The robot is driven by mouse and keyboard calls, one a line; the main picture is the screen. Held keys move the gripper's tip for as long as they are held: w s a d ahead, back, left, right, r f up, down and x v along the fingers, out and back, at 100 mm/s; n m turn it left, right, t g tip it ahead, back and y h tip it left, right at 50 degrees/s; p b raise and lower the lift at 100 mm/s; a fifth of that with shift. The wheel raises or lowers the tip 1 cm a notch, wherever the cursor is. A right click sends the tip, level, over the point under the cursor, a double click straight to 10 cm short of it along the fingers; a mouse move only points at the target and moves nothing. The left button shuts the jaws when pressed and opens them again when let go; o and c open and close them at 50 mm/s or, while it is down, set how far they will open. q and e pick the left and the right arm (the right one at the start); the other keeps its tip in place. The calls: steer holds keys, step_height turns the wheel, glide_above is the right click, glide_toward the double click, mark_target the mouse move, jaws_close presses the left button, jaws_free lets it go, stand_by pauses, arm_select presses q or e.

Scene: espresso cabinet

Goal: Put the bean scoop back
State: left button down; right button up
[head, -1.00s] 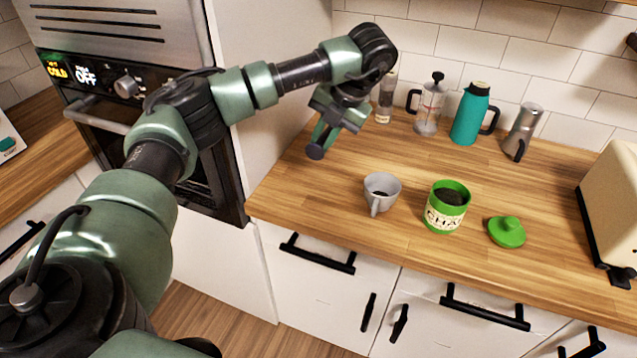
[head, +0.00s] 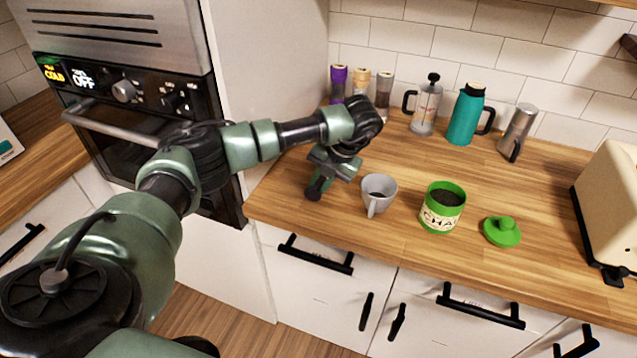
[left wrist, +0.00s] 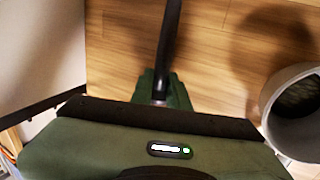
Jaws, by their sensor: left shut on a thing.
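My left gripper (head: 319,184) is low over the counter, just left of the grey cup (head: 378,193). In the left wrist view its green fingers (left wrist: 163,90) are shut on a long dark handle, which I take for the bean scoop (left wrist: 170,38). Its bowl cannot be made out clearly. The grey cup, with dark contents, also shows at the right of the left wrist view (left wrist: 293,108). A green canister (head: 441,208) labelled "CHAI" stands open with dark contents, right of the cup. Its green lid (head: 502,231) lies on the counter. My right gripper is not in view.
Several jars (head: 361,82), a French press (head: 425,107), a teal flask (head: 466,115) and a moka pot (head: 517,132) stand along the wall. A cream toaster (head: 613,208) is at right. The oven cabinet (head: 258,85) borders the left. Counter (head: 545,190) is clear behind the lid.

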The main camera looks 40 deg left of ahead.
arm_select(q)
steer(key=shift+f, duration=0.15)
steer(key=c, duration=1.4)
jaws_free()
steer(key=shift+o, duration=0.2)
steer(key=shift+r, duration=0.3)
steer(key=shift+d+r, duration=0.2)
steer(key=shift+r, duration=0.05)
steer(key=s+b+v, duration=0.1)
steer(key=v, duration=1)
steer(key=shift+w+b, duration=0.35)
steer(key=shift+w, duration=0.15)
